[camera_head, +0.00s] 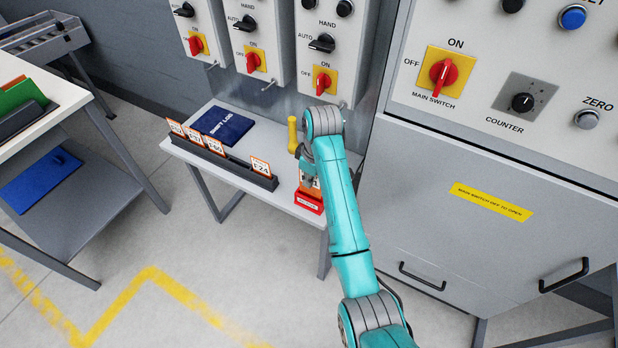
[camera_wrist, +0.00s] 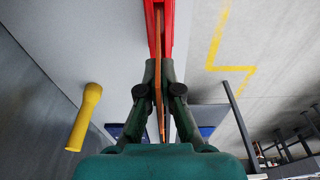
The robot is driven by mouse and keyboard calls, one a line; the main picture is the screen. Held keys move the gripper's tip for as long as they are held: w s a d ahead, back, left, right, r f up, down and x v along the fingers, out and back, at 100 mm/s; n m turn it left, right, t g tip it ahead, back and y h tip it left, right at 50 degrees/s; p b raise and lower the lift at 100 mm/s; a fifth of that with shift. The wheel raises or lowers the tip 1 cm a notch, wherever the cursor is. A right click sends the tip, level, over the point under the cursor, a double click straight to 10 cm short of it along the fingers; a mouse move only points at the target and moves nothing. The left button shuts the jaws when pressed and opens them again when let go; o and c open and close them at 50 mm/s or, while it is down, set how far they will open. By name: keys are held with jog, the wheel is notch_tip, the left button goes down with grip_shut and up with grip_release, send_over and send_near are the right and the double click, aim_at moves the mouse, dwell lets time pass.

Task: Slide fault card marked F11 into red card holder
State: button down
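The red card holder (camera_head: 308,202) stands near the right front edge of the small white table. A thin orange-edged card (camera_wrist: 159,42) is upright and edge-on between my fingers. Its far end reaches into the red holder (camera_wrist: 168,30) in the wrist view; how deep it sits I cannot tell. My gripper (camera_wrist: 161,88) is shut on this card, just above the holder. In the head view my arm covers much of the card (camera_head: 311,184), and its marking cannot be read.
A dark rack (camera_head: 222,160) holds several orange-edged cards left of the holder. A blue logbook (camera_head: 222,125) lies behind it. A yellow-handled object (camera_head: 292,134) stands behind my gripper; its yellow part also shows in the wrist view (camera_wrist: 84,117). Switch boxes (camera_head: 328,50) and a grey cabinet (camera_head: 480,240) are close by.

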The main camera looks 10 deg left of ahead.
aim_at(308, 193)
jog(key=shift+f, duration=2.3)
jog(key=c, duration=0.8)
grip_release()
jog(key=shift+c, duration=0.2)
jog(key=shift+r, duration=0.1)
jog(key=shift+r, duration=3.95)
